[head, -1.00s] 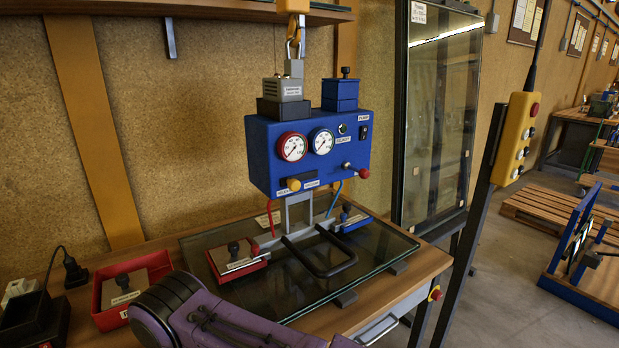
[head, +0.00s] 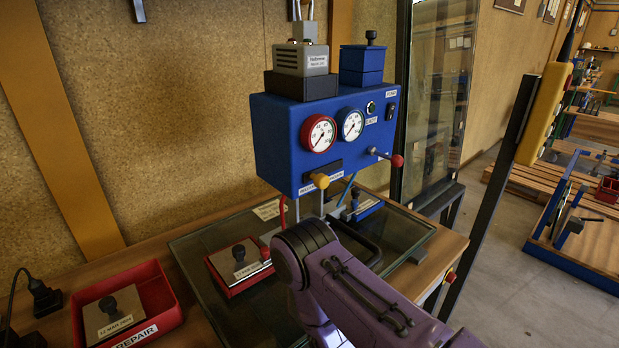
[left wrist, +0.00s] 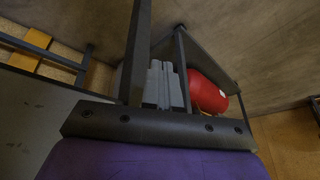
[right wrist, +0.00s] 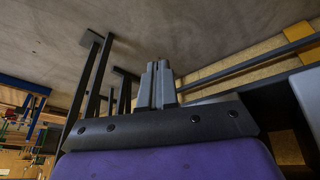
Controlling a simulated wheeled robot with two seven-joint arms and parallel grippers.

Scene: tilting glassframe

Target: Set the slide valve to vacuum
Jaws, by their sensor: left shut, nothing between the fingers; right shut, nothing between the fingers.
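The yellow knob (head: 320,181) of the slide valve sticks out from a dark slot low on the front of the blue control box (head: 284,152). White labels lie below the slot, too small to read surely. A red-knobbed lever (head: 396,160) is at the box's right. In the left wrist view my left gripper (left wrist: 166,66) is shut and empty. In the right wrist view my right gripper (right wrist: 157,64) is shut and empty. Neither gripper's fingers show in the head view. Neither wrist view shows the yellow knob.
The box stands above a glass pane (head: 200,245) on the bench. One purple arm link of mine crosses the pane's front. A red tray (head: 165,300) is at the left. A dark post with a yellow box (head: 540,112) rises at the right. A red rounded object (left wrist: 207,92) shows in the left wrist view.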

